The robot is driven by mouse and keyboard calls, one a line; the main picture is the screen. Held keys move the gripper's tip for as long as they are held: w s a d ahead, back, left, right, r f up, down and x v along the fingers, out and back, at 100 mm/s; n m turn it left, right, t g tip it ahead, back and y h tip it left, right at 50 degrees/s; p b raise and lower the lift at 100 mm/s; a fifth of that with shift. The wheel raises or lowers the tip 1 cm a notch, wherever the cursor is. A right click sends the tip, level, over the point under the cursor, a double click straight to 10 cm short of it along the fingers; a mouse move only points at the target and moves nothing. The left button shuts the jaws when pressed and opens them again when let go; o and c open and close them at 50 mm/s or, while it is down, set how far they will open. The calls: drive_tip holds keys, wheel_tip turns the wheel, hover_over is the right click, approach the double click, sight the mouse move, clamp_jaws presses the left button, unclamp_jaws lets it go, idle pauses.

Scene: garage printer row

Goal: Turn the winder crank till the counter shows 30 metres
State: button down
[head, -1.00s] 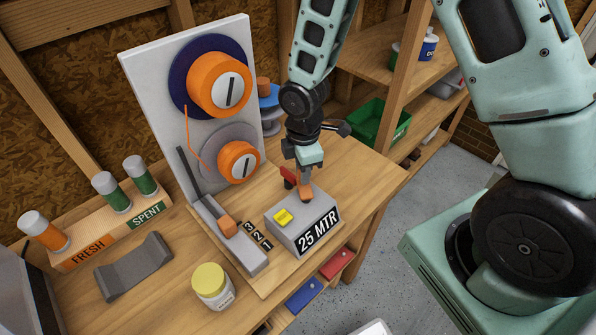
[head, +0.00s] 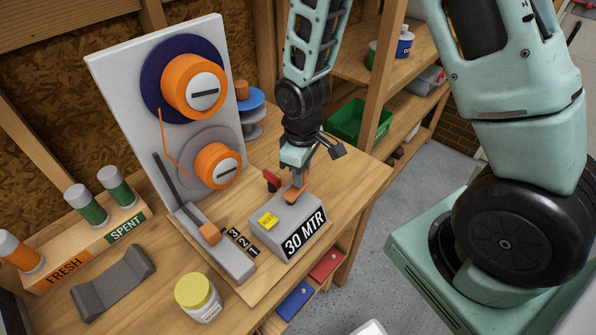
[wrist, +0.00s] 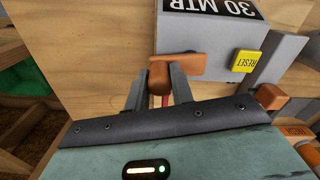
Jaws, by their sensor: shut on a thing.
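The grey counter box (head: 270,225) stands on the bench with its label reading 30 MTR (head: 305,234); the same label shows at the top of the wrist view (wrist: 222,8). A yellow reset button (head: 268,221) sits on its top. The orange winder crank (wrist: 182,67) is at the box's side, partly hidden by my gripper in the head view. My gripper (wrist: 160,88) is shut on the crank's knob, one finger on each side. The two orange spools (head: 195,88) (head: 217,166) are on the upright white board (head: 110,90), joined by an orange strand.
A grey lever with an orange knob (head: 210,233) stands left of the counter, by number marks 3, 2, 1. A lidded jar (head: 199,300), a grey cradle (head: 113,284) and a FRESH/SPENT rack (head: 95,250) are on the bench. Red and blue drawers (head: 325,266) are below.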

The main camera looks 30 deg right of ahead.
drive_tip(key=shift+s+d+m, duration=0.1)
drive_tip(key=shift+s+m, duration=0.05)
drive_tip(key=shift+m, duration=0.45)
drive_tip(key=c, duration=1.2)
unclamp_jaws()
wheel_tip(320, 180, up, 18)
drive_tip(key=b, duration=0.1)
drive_tip(key=shift+f, duration=0.25)
drive_tip(key=shift+s, duration=0.15)
